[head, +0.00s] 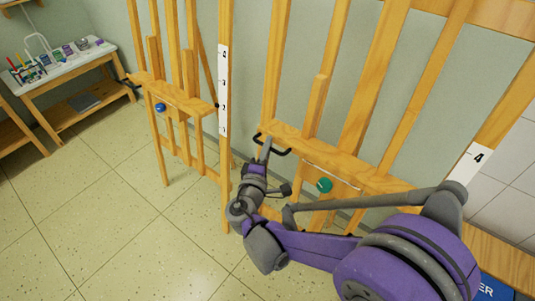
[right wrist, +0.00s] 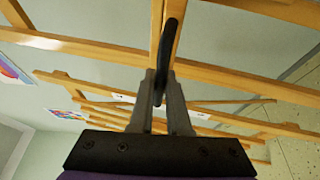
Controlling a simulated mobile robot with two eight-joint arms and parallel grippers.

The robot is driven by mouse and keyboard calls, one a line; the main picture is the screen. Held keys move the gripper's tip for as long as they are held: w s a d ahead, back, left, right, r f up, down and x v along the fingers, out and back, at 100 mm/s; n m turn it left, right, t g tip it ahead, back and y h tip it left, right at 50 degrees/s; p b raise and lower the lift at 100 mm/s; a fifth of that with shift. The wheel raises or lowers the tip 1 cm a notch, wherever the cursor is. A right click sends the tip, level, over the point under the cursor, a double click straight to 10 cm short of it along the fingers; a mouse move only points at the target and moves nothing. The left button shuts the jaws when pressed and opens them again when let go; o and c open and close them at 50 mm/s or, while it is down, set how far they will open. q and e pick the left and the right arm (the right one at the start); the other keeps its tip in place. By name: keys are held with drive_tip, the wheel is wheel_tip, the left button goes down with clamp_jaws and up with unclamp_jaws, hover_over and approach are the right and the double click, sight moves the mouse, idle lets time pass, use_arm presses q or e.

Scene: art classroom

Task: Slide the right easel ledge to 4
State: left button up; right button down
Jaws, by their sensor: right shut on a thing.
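The right easel has a wooden ledge (head: 345,163) with a black handle (head: 274,150) at its left end and a teal knob (head: 323,185) below it. My right gripper (head: 265,150) is shut on this black handle. In the right wrist view both fingers (right wrist: 160,100) close around the black handle (right wrist: 167,45). My arm hides the lower part of the strip and the ledge's right end, so the ledge's exact height on the scale cannot be read. My left gripper is not in view.
A second easel stands at left, with its own ledge (head: 165,92), blue knob (head: 160,107) and numbered strip (head: 223,90). A side table (head: 70,72) with art supplies is at far left. The tiled floor (head: 100,200) at front left is clear.

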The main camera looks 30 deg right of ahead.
wheel_tip(320, 180, up, 13)
drive_tip(key=w+d+p, duration=0.1)
drive_tip(key=d+p, duration=0.1)
drive_tip(key=p, duration=0.6)
drive_tip(key=shift+d+r, duration=0.15)
drive_tip(key=shift+r, duration=0.05)
drive_tip(key=c, duration=1.1)
unclamp_jaws()
drive_tip(key=shift+r, duration=0.1)
drive_tip(key=shift+o, duration=1.1)
drive_tip(key=v, duration=1.1)
drive_tip(key=shift+d, duration=0.1)
